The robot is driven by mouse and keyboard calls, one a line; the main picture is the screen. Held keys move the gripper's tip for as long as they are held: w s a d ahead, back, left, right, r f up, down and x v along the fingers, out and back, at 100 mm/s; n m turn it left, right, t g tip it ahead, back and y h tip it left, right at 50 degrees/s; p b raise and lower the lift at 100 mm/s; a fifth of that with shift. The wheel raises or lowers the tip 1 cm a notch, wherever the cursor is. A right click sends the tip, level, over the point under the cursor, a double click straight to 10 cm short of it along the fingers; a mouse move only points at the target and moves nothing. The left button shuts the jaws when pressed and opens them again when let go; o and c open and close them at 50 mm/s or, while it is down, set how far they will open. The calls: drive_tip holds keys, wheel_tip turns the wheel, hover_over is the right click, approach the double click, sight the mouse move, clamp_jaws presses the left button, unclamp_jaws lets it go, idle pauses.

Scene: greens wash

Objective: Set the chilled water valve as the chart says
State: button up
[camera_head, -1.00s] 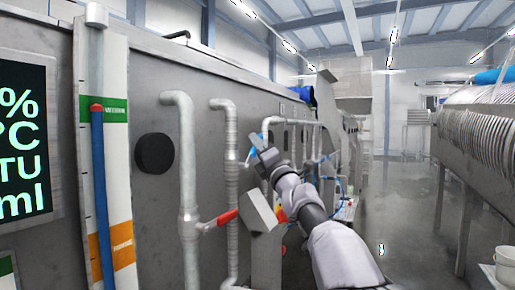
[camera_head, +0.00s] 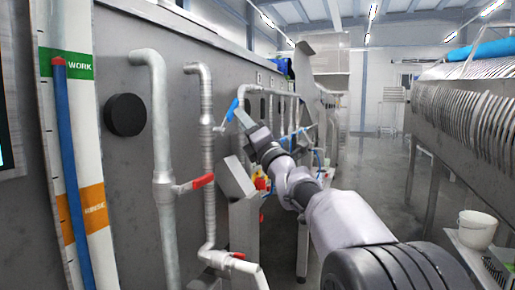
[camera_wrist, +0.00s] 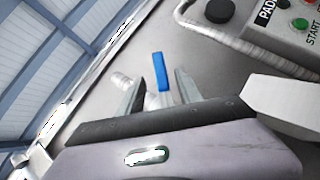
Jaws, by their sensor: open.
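A blue valve handle (camera_head: 232,109) sits on a pipe fitting on the grey machine wall. In the wrist view the blue handle (camera_wrist: 161,71) stands in the gap between my fingers, with a pale metal fitting at its lower end. My gripper (camera_head: 241,119) is close to the handle, and in the wrist view my gripper (camera_wrist: 158,92) has its two fingers apart on either side. I cannot tell whether either finger touches the handle. No label naming the valve is readable, and no chart is clearly recognisable.
Pipes with red handles (camera_head: 193,184) (camera_head: 237,256) run down the wall at left. A black round knob (camera_head: 125,115) and a level gauge with green and orange bands (camera_head: 66,62) are further left. A white bucket (camera_head: 477,229) is at right. The aisle floor (camera_head: 375,180) is clear.

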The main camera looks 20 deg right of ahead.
drive_tip(key=v, duration=0.9)
drive_tip(key=shift+s+f+b, duration=0.3)
drive_tip(key=shift+b, duration=0.05)
drive_tip(key=shift+d+m, duration=0.1)
drive_tip(key=shift+m, duration=0.2)
drive_tip(key=s+d+f+m+g+h, duration=0.1)
drive_tip(key=s+f+m+g+h, duration=0.75)
drive_tip(key=s+f+m, duration=1)
drive_tip(key=s+a+f+m+g+y, duration=0.1)
drive_tip(key=s+a+f+m+g, duration=0.3)
drive_tip(key=s+f+m, duration=0.3)
drive_tip(key=s+a+f+m+g+y, duration=0.2)
drive_tip(key=s+a+f+m+g, duration=0.2)
drive_tip(key=s+f+m, duration=0.3)
drive_tip(key=s+a+f, duration=0.1)
drive_tip(key=s+f, duration=0.1)
drive_tip(key=s, duration=0.3)
drive_tip(key=shift+f, duration=0.1)
